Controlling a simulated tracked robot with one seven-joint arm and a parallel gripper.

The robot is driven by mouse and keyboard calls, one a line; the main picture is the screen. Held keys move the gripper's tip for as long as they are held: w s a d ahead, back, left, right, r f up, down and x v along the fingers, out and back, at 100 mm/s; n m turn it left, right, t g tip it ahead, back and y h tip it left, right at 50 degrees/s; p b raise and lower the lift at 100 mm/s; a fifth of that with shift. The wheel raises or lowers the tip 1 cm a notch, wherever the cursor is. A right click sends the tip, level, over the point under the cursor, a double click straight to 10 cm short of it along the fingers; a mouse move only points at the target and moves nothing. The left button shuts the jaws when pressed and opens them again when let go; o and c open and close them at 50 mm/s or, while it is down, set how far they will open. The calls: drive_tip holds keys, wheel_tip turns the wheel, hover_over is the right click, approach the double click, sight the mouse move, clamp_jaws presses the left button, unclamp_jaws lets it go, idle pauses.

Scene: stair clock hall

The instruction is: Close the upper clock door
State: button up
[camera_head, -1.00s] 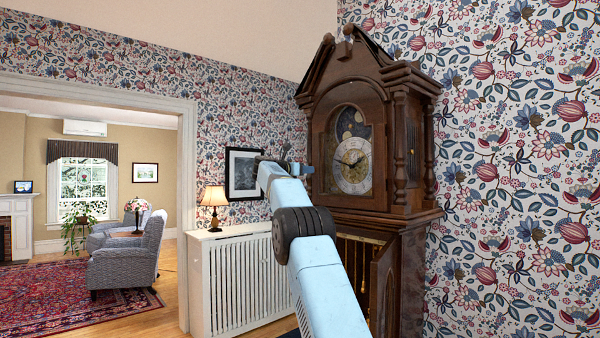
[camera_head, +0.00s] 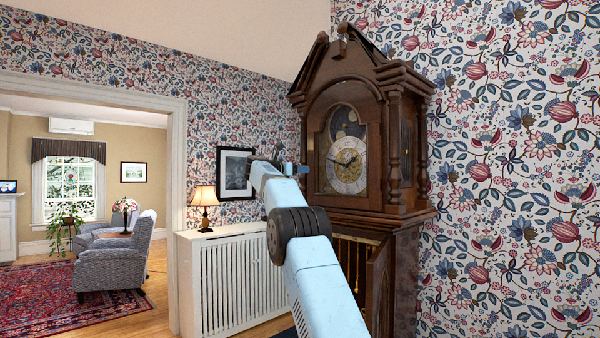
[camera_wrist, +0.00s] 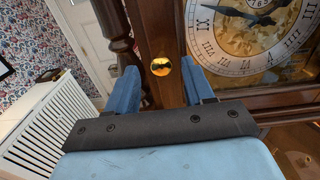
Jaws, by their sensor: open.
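The tall dark wood clock (camera_head: 400,225) stands against the right wall. Its upper door (camera_head: 318,165), an arched wooden frame around the dial, looks flush or nearly flush with the case; a small gap cannot be ruled out. My gripper (camera_head: 297,169) is at the door's left side, small in the head view. In the wrist view my gripper (camera_wrist: 158,85) is open, its two blue fingers on either side of a round brass knob (camera_wrist: 161,66) on the door's vertical wooden frame. Contact cannot be told. The dial (camera_wrist: 245,35) shows to the right.
The lower clock door (camera_head: 379,280) stands open below, with brass parts inside. A white slatted radiator cover (camera_head: 235,280) with a lamp (camera_head: 204,205) on it is left of the clock. A doorway on the left opens to a room with a grey armchair (camera_head: 115,268).

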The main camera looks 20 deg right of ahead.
drive_tip(key=v, duration=1.4)
drive_tip(key=shift+w+f, duration=0.1)
drive_tip(key=shift+f, duration=0.05)
drive_tip(key=shift+d, duration=0.1)
